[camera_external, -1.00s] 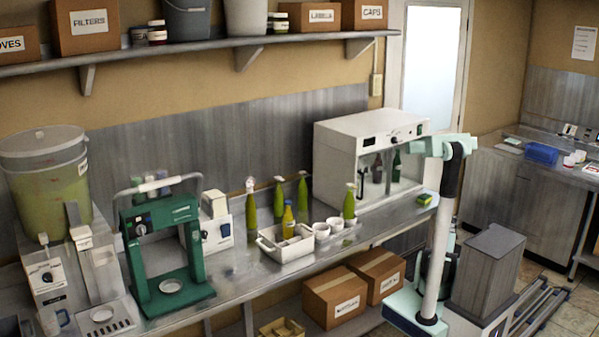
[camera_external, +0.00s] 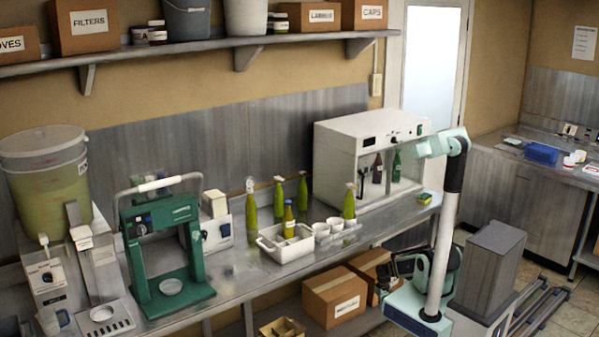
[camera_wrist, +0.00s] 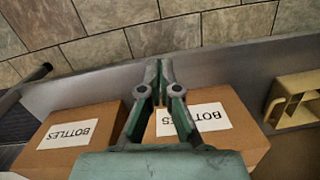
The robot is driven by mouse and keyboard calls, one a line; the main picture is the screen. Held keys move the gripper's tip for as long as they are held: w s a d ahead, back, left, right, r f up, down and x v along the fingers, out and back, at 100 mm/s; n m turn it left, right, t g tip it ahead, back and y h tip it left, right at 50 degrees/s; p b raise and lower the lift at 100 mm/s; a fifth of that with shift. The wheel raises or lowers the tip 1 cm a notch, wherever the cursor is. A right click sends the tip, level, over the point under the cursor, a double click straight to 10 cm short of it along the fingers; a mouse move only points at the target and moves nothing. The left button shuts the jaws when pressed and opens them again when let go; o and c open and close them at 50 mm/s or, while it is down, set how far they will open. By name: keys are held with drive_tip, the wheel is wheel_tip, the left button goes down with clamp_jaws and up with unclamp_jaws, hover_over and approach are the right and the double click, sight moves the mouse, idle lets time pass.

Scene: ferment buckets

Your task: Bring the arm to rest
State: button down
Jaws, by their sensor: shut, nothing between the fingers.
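My gripper (camera_wrist: 160,75) is shut and empty in the wrist view, its two green-grey fingers meeting at the tips. It is in front of two cardboard boxes labelled BOTTLES, a left one (camera_wrist: 55,130) and a right one (camera_wrist: 235,115). In the external view my pale mint and white arm (camera_external: 440,240) stands at the right, before the bench's right end. Its dark wrist end is low beside the lower shelf and covers part of one box (camera_external: 368,268). The fingertips cannot be made out there.
The bench holds a white cabinet machine (camera_external: 345,150), a white bottle tray (camera_external: 270,247), green bottles (camera_external: 251,210), a green press (camera_external: 140,265) and a large bucket (camera_external: 40,190). Another box (camera_external: 330,290) sits on the lower shelf. A grey block (camera_external: 490,270) stands right of the arm.

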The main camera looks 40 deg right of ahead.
drive_tip(key=s+a+n+g, duration=0.1)
drive_tip(key=s+a+g, duration=0.2)
drive_tip(key=s+a, duration=0.5)
drive_tip(key=s+a+f+n+g, duration=0.1)
drive_tip(key=s+a+g, duration=0.2)
drive_tip(key=s+a, duration=0.4)
drive_tip(key=s, duration=0.5)
drive_tip(key=shift+s+a, duration=0.3)
drive_tip(key=shift+a, duration=0.05)
drive_tip(key=shift+w, duration=0.15)
idle(0.4)
